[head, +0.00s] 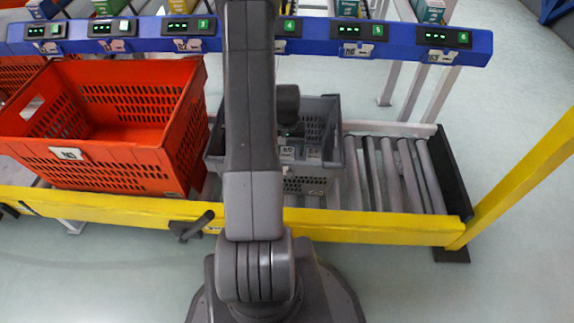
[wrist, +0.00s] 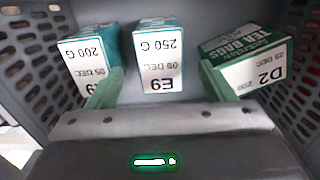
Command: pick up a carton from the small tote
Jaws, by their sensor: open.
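The small grey tote (head: 307,186) stands on the rollers behind my arm in the head view. In the wrist view I look down into the tote (wrist: 295,65) at three cartons. The middle carton (wrist: 158,65) has a white label reading 250 G and E9. A teal-sided carton (wrist: 88,62) stands at left, labelled 200 G. A green tea-bags carton (wrist: 245,62) labelled D2 sits tilted at right. My gripper (wrist: 161,72) is open, its greenish fingers apart on either side of the middle carton in the picture. I cannot tell whether they touch it. The carton bottoms are hidden.
A large orange tote (head: 150,155) stands left of the grey one. Empty rollers (head: 400,175) lie to the right. A blue rail (head: 330,45) with displays runs along the back, a yellow rail (head: 370,228) along the front. A yellow post (head: 520,175) rises at right.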

